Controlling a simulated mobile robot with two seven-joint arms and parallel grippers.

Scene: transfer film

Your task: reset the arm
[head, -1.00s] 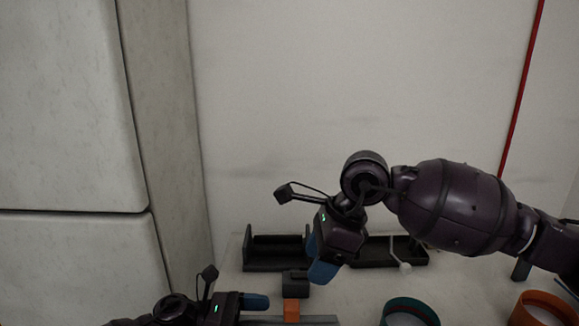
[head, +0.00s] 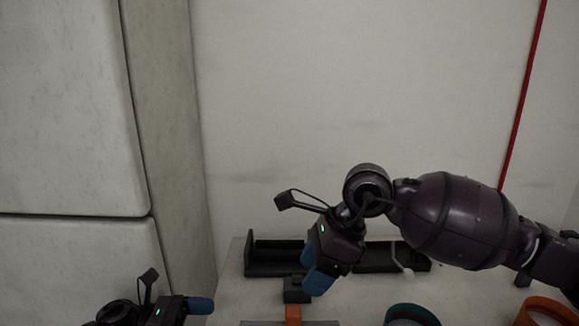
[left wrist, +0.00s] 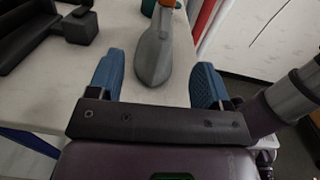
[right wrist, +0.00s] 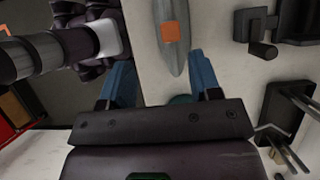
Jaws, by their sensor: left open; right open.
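My right gripper (head: 312,272) has blue fingers and hangs above the table in front of the black rack. In the right wrist view its fingers (right wrist: 162,75) are apart with nothing between them. My left gripper (head: 205,305) is at the lower left of the head view, beside the table. In the left wrist view its blue fingers (left wrist: 157,80) are apart and empty. A long grey object (left wrist: 153,58) lies beyond those fingertips. It also shows in the right wrist view (right wrist: 174,58), with an orange block (right wrist: 171,32) on it.
A black rack (head: 265,269) stands at the back of the table, partly hidden by my right gripper. A small dark block (head: 297,296) is in front of it. A teal ring (head: 408,312) and an orange ring (head: 545,303) are at the front right. White panels (head: 70,110) rise at left.

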